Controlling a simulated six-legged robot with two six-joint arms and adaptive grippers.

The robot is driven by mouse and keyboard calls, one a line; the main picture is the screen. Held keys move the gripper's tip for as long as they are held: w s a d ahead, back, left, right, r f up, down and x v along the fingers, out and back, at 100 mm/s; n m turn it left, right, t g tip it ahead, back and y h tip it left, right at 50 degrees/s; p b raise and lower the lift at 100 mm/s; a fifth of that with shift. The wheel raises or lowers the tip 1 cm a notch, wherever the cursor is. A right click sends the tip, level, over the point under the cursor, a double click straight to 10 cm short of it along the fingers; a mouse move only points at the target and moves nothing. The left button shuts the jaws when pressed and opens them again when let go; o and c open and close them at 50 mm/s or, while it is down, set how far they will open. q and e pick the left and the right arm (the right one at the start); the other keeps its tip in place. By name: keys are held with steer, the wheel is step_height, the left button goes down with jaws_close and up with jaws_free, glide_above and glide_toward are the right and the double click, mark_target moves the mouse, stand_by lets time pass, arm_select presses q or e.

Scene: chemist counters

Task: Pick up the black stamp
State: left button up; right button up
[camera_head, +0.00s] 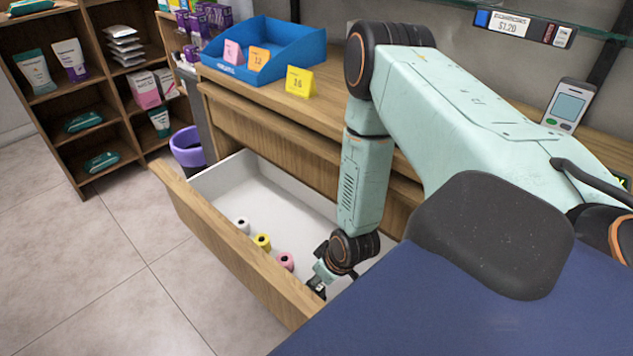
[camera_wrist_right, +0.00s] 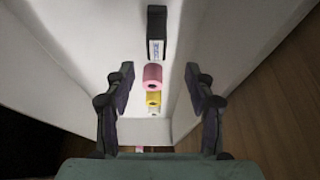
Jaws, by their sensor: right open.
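The black stamp (camera_wrist_right: 157,22) shows at the top middle of the right wrist view, a black block with a pale lettered label. It lies on the white drawer floor, beyond the pink roll. My right gripper (camera_wrist_right: 156,82) is open, its two fingers apart on either side of the column of rolls, with nothing held. In the head view my right gripper (camera_head: 318,281) reaches down into the drawer at its near end. There I cannot make out the stamp apart from the dark gripper parts. My left gripper is not in view.
The open drawer (camera_head: 235,180) has a wooden front and white inside. A white roll (camera_head: 243,224), a yellow roll (camera_head: 262,242) and a pink roll (camera_head: 286,261) stand in a line beside the gripper. The counter (camera_head: 335,110) overhangs the drawer's back.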

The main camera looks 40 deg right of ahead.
mark_target(319, 290)
steer(key=shift+w+f+b, duration=0.1)
steer(key=shift+f+b, duration=0.35)
steer(key=shift+f, duration=0.5)
steer(key=shift+f+b, duration=0.25)
steer(key=shift+b, duration=0.1)
steer(key=shift+f, duration=0.4)
steer(key=shift+b+x, duration=0.9)
steer(key=shift+x, duration=0.2)
steer(key=b+x, duration=0.3)
steer(key=x, duration=0.1)
steer(key=shift+s+d+f, duration=0.15)
steer(key=shift+s+d, duration=0.05)
steer(key=shift+d, duration=0.05)
steer(key=shift+w+f, duration=0.25)
steer(key=shift+f, duration=0.15)
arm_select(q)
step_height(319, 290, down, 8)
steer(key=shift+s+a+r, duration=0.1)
arm_select(e)
steer(key=shift+r, duration=0.1)
jaws_close()
